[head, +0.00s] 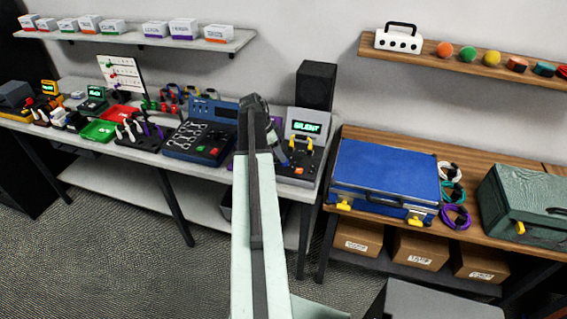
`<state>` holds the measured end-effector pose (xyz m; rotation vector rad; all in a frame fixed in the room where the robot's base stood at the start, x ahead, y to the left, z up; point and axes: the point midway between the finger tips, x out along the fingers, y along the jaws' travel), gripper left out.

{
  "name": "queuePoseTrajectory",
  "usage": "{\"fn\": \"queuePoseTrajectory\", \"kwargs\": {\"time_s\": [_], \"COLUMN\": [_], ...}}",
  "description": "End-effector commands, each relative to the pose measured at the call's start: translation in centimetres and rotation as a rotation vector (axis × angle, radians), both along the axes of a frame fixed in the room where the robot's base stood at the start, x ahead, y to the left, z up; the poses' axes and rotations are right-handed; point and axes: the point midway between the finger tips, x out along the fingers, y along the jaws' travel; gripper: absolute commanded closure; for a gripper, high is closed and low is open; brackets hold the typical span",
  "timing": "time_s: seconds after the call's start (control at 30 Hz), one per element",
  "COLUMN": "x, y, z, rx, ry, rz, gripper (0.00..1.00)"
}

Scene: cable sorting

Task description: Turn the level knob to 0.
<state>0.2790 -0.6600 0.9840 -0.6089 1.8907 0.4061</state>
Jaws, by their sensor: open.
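A grey device (313,130) stands at the right end of the grey workbench, with a lit green screen (306,127) reading "SILENT". Yellow parts show below the screen, and an orange-red button (299,171) sits on its lower panel. I cannot make out a level knob or its setting; my arm covers the device's left part. My arm rises through the middle of the view and bends down at its far end. My gripper (283,159) is open and small in the picture, over or near the device's left side. I cannot tell whether it touches anything.
A blue console (200,142) with a small screen stands left of my arm. A black speaker (316,85) stands behind the grey device. A blue case (385,178) and coiled cables (455,193) lie on the wooden table to the right. Shelves hang above; open carpet lies in front.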

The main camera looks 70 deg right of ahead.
Motion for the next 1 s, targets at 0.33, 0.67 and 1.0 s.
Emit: {"fn": "queuePoseTrajectory", "kwargs": {"time_s": [0.33,0.67,1.0], "x": [-1.2,-1.3,-1.4], "y": [-0.9,-0.9,-0.9], "z": [-3.8,-3.7,-3.7], "rx": [0.000,0.000,-0.001], "ry": [0.000,0.000,0.000], "rz": [0.001,0.001,0.037], "gripper": [0.49,0.99,1.00]}}
